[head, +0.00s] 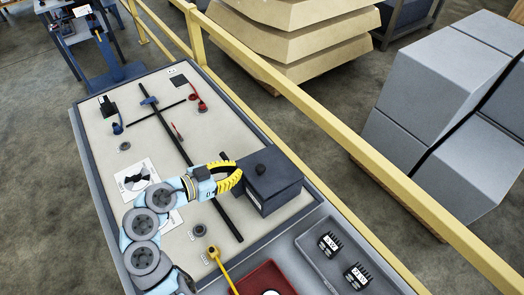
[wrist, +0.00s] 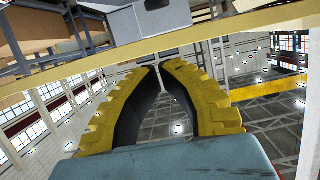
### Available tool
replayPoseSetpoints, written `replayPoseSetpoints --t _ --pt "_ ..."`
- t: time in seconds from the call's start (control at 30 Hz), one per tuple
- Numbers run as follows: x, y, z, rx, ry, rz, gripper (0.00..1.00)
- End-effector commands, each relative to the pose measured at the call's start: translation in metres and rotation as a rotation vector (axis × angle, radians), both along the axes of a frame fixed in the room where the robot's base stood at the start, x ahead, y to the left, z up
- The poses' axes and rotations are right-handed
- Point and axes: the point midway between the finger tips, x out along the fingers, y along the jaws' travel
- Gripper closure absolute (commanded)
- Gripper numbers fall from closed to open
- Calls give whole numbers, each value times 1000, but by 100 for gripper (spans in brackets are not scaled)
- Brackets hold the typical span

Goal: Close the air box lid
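The air box (head: 279,192) is a dark grey box with a black knob (head: 261,169) on top, near the right edge of the work table in the head view. Its top looks flat, but I cannot tell whether the lid is fully down. My gripper (head: 240,174) has yellow ribbed fingers with black inner faces and is at the box's left side, close to its top edge. I cannot tell if it touches. In the wrist view, the fingertips (wrist: 159,67) meet with nothing between them. The air box cannot be made out clearly there.
The pale table (head: 222,130) carries black bars, small red and blue parts, and a printed target sheet (head: 137,178). A yellow rail (head: 330,122) runs behind the box. A red tray (head: 264,281) and a grey tray (head: 314,267) with black blocks lie at the front right.

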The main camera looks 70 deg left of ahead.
Motion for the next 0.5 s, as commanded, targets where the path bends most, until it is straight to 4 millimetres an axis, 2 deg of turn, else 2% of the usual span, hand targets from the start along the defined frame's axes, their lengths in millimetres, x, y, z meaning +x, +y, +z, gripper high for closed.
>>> replayPoseSetpoints --t 0.03,0.13,0.3,0.5 --pt "2 0 17 -4 21 -1 100" --pt "4 1 25 -9 59 2 100" --pt "5 3 32 -12 111 7 100" --pt "6 4 32 -12 135 11 100"
